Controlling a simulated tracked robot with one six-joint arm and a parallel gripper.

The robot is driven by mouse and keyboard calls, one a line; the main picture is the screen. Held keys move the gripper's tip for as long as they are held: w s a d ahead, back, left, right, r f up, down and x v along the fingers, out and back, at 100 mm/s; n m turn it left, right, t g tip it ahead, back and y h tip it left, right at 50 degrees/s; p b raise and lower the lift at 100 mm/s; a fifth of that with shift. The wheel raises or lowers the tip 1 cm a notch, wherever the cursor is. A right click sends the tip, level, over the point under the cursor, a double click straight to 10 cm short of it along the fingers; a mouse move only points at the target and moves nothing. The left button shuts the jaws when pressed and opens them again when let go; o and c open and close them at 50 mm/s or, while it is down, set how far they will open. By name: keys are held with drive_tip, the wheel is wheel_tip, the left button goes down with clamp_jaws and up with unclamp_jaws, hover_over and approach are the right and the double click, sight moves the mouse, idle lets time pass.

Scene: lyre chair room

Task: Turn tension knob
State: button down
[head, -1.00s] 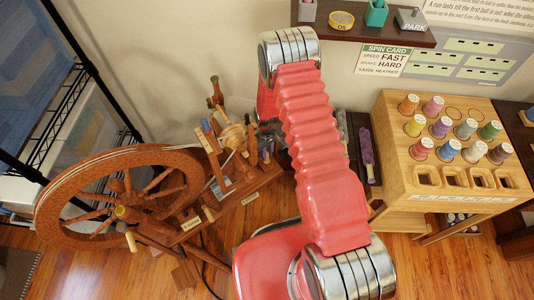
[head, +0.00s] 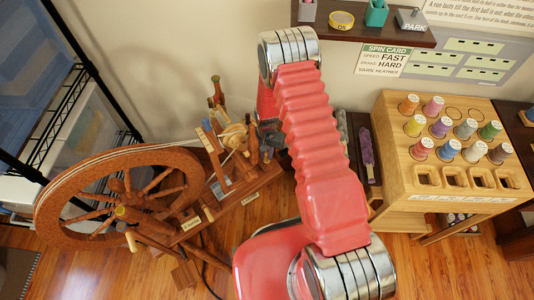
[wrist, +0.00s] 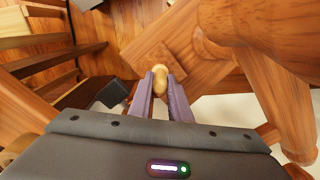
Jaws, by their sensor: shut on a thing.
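The tension knob (wrist: 160,70) is a small, rounded, pale yellow-wood knob in the wrist view. It sits between the tips of the two purple fingers of my gripper (wrist: 160,82). The fingers are shut on its sides. The knob stands at a flat wooden part of the spinning wheel (head: 118,157), which has a large brown spoked wheel at the left in the head view. In the head view my arm hides most of my gripper and the knob, beside the upright wooden posts and the bobbin (head: 235,137).
Thick turned wooden parts (wrist: 275,30) crowd the right of the wrist view. A wooden thread rack (head: 440,130) with coloured spools stands right of my arm. A wall shelf (head: 365,30) is above, and a black wire rack (head: 60,110) is at the left.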

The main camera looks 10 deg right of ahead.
drive_tip(key=shift+m, duration=0.7)
